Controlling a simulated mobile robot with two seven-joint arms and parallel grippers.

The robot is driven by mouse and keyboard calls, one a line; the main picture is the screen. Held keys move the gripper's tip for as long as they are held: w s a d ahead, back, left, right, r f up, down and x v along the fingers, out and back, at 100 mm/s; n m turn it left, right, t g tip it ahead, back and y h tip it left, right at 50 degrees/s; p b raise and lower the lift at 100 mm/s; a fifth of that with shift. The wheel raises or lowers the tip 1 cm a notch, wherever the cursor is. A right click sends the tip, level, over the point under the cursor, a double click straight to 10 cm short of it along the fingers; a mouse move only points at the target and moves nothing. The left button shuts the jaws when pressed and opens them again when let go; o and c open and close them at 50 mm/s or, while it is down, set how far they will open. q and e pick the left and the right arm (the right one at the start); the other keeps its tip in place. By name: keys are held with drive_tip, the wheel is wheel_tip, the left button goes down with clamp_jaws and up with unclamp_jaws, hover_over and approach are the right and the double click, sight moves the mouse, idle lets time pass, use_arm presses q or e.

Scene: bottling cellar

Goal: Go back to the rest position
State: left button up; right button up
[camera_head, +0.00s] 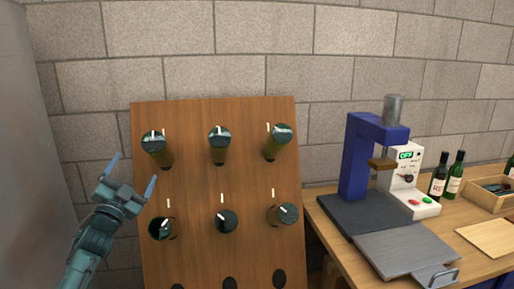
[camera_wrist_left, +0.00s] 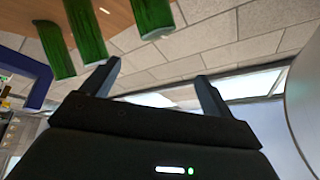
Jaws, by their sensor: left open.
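My left gripper (camera_head: 133,178) is at the left of the head view, pointing up, just left of a wooden riddling board. Its two blue fingers are spread apart with nothing between them. In the left wrist view the gripper (camera_wrist_left: 155,85) also shows its two dark fingers wide apart and empty, with wall and ceiling behind. My right gripper is not in either view.
The wooden board (camera_head: 190,188) holds several bottles, neck-in, with white marks. Right of it, a bench (camera_head: 318,210) carries a blue press (camera_head: 355,160), a white control box (camera_head: 408,180) reading OFF, green bottles (camera_head: 438,178) and a wooden crate (camera_head: 482,197). A block wall stands behind.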

use_arm(q)
drive_tip(key=w+a+f+n+g+y, duration=0.1)
drive_tip(key=a+f+n+g+y, duration=0.3)
drive_tip(key=f+n+g, duration=0.35)
drive_tip(key=s+d+f+h, duration=0.1)
drive_tip(key=s+d+f, duration=0.3)
drive_tip(key=f, duration=0.3)
drive_tip(key=s+d+f+h, duration=0.1)
drive_tip(key=s+d+f, duration=0.35)
drive_tip(key=f, duration=0.35)
drive_tip(key=s+d+f+g+h, duration=0.1)
drive_tip(key=s+d+f, duration=0.3)
drive_tip(key=s, duration=0.6)
drive_tip(key=s+d+f+g+h, duration=0.1)
drive_tip(key=s+d+f, duration=0.3)
drive_tip(key=s, duration=0.6)
drive_tip(key=s+d+f+g+h, duration=0.1)
drive_tip(key=s+d+f, duration=0.3)
drive_tip(key=s, duration=0.6)
drive_tip(key=shift+s+d+f+g, duration=0.2)
drive_tip(key=shift+s+d+g, duration=0.2)
drive_tip(key=shift+g, duration=0.25)
drive_tip(key=shift+w, duration=0.1)
